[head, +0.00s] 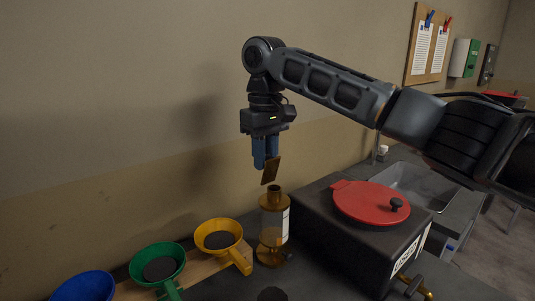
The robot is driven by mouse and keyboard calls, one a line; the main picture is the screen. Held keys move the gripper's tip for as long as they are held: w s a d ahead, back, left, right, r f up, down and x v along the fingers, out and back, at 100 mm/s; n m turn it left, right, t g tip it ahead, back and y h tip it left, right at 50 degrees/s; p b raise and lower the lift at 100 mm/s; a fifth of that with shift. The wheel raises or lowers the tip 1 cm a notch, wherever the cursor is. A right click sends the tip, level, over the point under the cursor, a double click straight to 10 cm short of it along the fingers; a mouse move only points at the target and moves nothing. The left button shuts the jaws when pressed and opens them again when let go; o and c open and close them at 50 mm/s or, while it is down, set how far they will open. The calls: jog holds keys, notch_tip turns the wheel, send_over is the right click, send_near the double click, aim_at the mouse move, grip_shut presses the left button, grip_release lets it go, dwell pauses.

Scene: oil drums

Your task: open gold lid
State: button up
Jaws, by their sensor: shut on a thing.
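A container with a gold top, clear body and gold base (274,225) stands upright beside a dark box, with a pale label on its side. The dark opening of its neck shows. A flat gold lid (271,171) is tilted steeply above the neck, apart from it. My gripper (265,158) points down with its blue fingers shut on the gold lid, just above the container. The fingers partly cover the lid's upper part.
A dark box (345,235) with a red round lid (372,203) stands right of the container. Yellow (219,237), green (158,268) and blue (85,287) funnels stand to the left near the wall. A grey sink (415,185) is behind the box.

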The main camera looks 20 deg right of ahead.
jog(key=shift+w, duration=0.1)
jog(key=shift+c, duration=0.5)
jog(key=shift+w+a+r, duration=0.1)
jog(key=shift+w+r, duration=0.05)
jog(key=shift+w+a+p, duration=0.1)
jog(key=shift+w+p, duration=0.35)
jog(key=shift+p, duration=0.15)
jog(key=shift+w, duration=0.1)
